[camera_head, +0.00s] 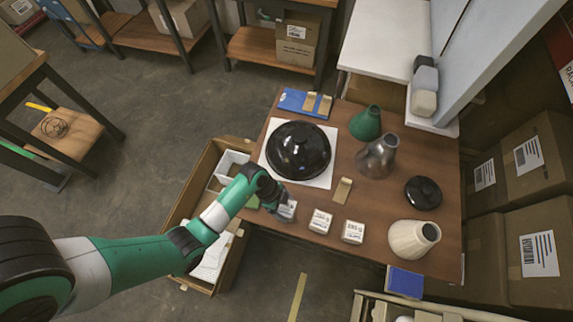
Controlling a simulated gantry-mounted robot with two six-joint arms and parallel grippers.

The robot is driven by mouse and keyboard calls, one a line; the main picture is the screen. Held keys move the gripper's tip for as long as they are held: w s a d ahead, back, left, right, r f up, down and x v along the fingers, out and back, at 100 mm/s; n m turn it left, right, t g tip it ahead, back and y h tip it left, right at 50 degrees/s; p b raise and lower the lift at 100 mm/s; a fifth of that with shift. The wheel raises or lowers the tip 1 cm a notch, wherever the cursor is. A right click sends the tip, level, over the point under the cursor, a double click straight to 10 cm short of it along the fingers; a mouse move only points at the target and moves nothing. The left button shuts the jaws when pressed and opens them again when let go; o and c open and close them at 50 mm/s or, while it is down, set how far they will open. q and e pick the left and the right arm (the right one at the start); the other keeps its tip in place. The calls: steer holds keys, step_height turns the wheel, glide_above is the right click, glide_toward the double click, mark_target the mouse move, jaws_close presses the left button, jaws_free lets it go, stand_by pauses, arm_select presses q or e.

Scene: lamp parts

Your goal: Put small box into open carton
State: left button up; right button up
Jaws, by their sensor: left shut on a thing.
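My left gripper (284,204) is at the near left edge of the brown table, shut on a small white box (288,212). The gripper partly hides this box, and I cannot tell whether it still touches the table. Two similar small white boxes, one in the middle (320,221) and one to the right (353,232), stand in a row on the table. The open carton (182,193) is on the left beside the table, lower down, with white dividers and papers inside. My left arm passes over it and hides part of it. My right gripper is not in view.
The table (385,195) bears a black dome shade (298,150) on a white sheet, a green shade (366,123), a grey shade (377,157), a cream shade (413,239) and a black disc (423,193). A crate (430,307) is at bottom right.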

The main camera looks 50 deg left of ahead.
mark_target(286, 209)
arm_select(q)
steer(key=shift+w, duration=0.1)
steer(key=shift+a+f, duration=0.1)
steer(key=shift+f, duration=0.1)
steer(key=f+b, duration=0.2)
steer(key=f, duration=0.1)
steer(key=shift+w+a+f+b, duration=0.1)
steer(key=shift+w+f+b, duration=0.1)
steer(key=shift+f+b, duration=0.15)
steer(key=shift+r, duration=0.15)
steer(key=o, duration=1.3)
steer(key=p+v, duration=0.6)
steer(key=v, duration=0.6)
